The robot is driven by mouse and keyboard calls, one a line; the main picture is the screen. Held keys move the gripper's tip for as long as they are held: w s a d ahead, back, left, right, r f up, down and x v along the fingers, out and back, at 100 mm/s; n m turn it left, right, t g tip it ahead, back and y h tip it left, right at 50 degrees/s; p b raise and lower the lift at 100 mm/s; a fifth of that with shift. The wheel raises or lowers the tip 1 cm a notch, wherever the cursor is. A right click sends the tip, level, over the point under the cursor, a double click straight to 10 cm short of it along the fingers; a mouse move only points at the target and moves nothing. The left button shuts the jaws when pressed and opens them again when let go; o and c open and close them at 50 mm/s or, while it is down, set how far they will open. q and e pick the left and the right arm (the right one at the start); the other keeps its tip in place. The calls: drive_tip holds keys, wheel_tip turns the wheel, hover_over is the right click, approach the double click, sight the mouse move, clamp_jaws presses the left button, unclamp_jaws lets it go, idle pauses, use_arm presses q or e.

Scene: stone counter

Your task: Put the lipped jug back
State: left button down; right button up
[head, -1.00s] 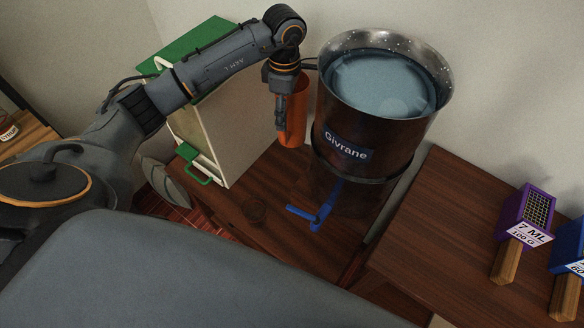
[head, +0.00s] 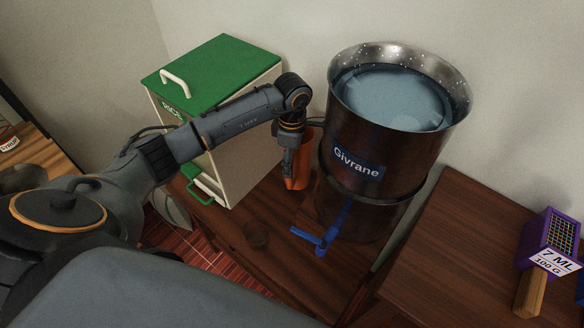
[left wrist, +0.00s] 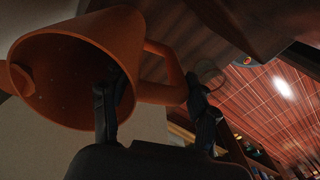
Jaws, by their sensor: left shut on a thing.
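The orange lipped jug (head: 303,160) is in the gap between the green-lidded rice box and the big metal drum, low over the dark wooden table. I cannot tell whether its base touches the wood. My left gripper (head: 288,172) points down at the jug's near side and is shut on it. In the left wrist view the jug (left wrist: 95,50) shows its open mouth, and the gripper's dark fingers (left wrist: 155,112) are at its handle. My right gripper is not in view.
The drum (head: 370,200) labelled Givrane holds clear liquid and has a blue tap (head: 322,240). The rice box (head: 235,165) stands close left of the jug.

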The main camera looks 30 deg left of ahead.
sight(295, 166)
use_arm(q)
wheel_tip(295, 166, down, 3)
drive_tip(key=shift+d+f+p, duration=0.1)
drive_tip(key=shift+p, duration=0.2)
drive_tip(key=shift+f, duration=0.25)
drive_tip(key=shift+f+b, duration=0.15)
drive_tip(key=shift+b, duration=0.15)
drive_tip(key=shift+c, duration=1.9)
unclamp_jaws()
drive_tip(key=shift+r, duration=0.2)
